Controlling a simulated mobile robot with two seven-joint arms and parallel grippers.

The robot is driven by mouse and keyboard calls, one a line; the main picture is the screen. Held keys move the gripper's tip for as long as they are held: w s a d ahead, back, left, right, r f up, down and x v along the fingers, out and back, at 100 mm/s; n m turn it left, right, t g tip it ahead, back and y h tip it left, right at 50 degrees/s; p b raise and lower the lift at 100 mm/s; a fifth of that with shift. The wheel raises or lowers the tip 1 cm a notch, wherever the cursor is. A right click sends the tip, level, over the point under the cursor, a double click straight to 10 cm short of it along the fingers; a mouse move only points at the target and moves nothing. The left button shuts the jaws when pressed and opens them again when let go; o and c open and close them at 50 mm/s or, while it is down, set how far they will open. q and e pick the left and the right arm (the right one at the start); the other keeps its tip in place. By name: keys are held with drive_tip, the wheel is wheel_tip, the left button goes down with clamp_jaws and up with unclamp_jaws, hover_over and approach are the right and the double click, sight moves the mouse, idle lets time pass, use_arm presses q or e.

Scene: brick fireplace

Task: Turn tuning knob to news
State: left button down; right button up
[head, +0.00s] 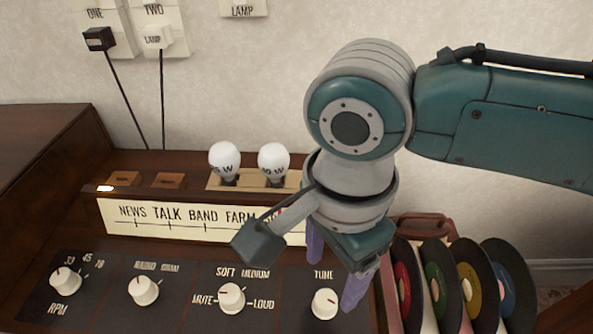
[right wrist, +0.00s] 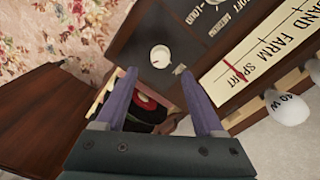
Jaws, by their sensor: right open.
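The white tuning knob (head: 325,303) sits under the word TUNE at the right end of the radio's dark control panel. It also shows in the right wrist view (right wrist: 160,56), just beyond and between the fingertips. The cream dial strip (head: 170,216) reads NEWS, TALK, BAND, FARM; the right wrist view shows SPORT on the strip (right wrist: 262,55), with a red pointer line across it. My right gripper (head: 335,268), with purple fingers, is open and empty above the tuning knob, apart from it. My left gripper is not in view.
Other knobs for volume (head: 231,297), radio/gram (head: 143,289) and RPM (head: 66,281) line the panel. Two bulbs (head: 224,160) (head: 273,162) stand behind the dial. A rack of records (head: 440,284) stands close on the right. Lamp plugs (head: 98,39) (head: 158,38) hang on the wall.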

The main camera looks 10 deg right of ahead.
sight(327, 298)
wheel_tip(327, 298, down, 7)
drive_tip(key=shift+r+b, duration=0.1)
drive_tip(key=shift+b, duration=1.15)
drive_tip(key=shift+c, duration=0.2)
clamp_jaws()
